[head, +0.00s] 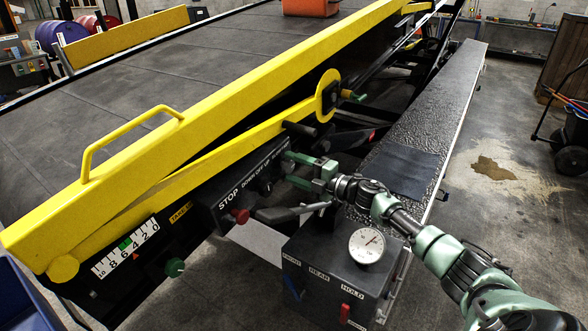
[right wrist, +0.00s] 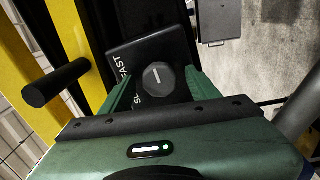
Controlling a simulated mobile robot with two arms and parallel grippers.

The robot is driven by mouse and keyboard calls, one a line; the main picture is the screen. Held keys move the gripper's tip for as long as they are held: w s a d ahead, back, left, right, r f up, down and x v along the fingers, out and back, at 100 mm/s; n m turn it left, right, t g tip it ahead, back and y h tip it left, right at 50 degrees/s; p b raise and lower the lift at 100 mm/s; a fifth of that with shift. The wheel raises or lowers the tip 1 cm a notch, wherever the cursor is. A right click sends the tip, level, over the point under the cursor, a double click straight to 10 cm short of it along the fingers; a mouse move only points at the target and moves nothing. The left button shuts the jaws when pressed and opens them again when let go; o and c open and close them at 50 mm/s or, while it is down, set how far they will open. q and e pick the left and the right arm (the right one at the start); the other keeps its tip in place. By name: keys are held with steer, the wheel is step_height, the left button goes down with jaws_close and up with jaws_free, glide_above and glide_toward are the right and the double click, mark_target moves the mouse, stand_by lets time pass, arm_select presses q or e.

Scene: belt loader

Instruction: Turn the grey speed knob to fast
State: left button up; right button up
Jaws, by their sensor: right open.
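The grey speed knob (right wrist: 158,78) is a dark, many-sided knob with a short white line on its face. It sits on a black panel in the right wrist view. The word FAST (right wrist: 121,62) is at its upper left. An S shows at its lower left; the rest of that word is hidden by a finger. The white line lies tilted from upper left to lower right. My right gripper (right wrist: 157,88) is open, its green fingers on either side of the knob; contact cannot be told. In the head view my right gripper (head: 288,169) is at the control panel's right end.
The control panel (head: 225,205) carries a red STOP button (head: 239,216). A black box with a gauge (head: 366,245) stands below my right arm. A yellow rail (head: 200,100) runs above the panel. A black peg (right wrist: 57,82) juts out left of the knob in the wrist view.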

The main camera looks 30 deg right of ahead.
steer(key=b+v, duration=0.2)
steer(key=v, duration=0.5)
steer(key=shift+f, duration=0.2)
steer(key=shift+s+d+r, duration=0.15)
steer(key=shift+s+r, duration=0.05)
steer(key=shift+s, duration=0.15)
steer(key=shift+f, duration=0.1)
